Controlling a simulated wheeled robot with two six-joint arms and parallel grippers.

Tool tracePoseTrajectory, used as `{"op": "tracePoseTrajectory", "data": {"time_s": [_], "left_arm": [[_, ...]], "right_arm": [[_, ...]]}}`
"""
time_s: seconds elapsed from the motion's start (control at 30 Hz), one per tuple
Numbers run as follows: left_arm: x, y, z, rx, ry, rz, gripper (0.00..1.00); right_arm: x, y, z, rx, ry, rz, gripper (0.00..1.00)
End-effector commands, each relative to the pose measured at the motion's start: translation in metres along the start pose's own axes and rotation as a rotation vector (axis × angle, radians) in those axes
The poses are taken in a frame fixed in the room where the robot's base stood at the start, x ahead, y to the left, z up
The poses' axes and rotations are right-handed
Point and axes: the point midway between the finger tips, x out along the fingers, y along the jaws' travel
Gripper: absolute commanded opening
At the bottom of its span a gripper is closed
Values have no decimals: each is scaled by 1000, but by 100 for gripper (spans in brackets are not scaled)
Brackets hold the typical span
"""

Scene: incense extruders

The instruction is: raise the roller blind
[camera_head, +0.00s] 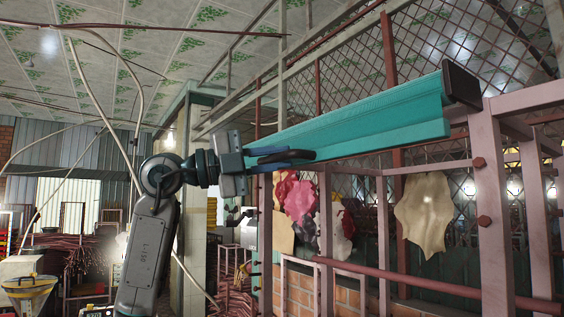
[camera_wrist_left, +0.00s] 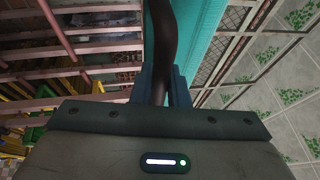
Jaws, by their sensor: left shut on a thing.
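The teal roller blind (camera_head: 370,118) shows in the head view as a narrow, folded band slanting up to the right, with a black end piece (camera_head: 461,83) at its right end. My left gripper (camera_head: 283,157) is at the blind's lower left part, shut on a dark handle (camera_head: 303,155). In the left wrist view the dark curved handle (camera_wrist_left: 162,40) runs between the two blue fingers of my left gripper (camera_wrist_left: 161,86), with the teal blind (camera_wrist_left: 198,40) just to its right. My right gripper is in neither view.
A pinkish metal frame (camera_head: 490,200) and a horizontal rail (camera_head: 400,277) stand below and right of the blind. Several cloths, one cream (camera_head: 424,212), hang beneath it. A lattice screen (camera_head: 440,45) is behind. The tiled ceiling (camera_head: 190,45) is above.

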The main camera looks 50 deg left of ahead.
Motion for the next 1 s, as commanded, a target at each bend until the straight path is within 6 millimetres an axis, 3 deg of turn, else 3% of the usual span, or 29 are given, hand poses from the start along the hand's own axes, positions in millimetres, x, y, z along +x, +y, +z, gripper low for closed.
{"op": "tracePoseTrajectory", "data": {"time_s": [0.17, 0.2, 0.3, 0.67, 1.0], "left_arm": [[0, 0, 0, -1, 1, -1, 0], [0, 0, 0, -1, 1, -1, 16], [0, 0, 0, -1, 1, -1, 36], [-4, 2, 0, 0, -1, 0, 36], [-67, 4, 0, 0, -4, -2, 36]], "right_arm": [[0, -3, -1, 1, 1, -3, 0], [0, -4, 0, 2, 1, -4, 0], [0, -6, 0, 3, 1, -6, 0], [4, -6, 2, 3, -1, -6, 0], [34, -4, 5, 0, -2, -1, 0]]}}
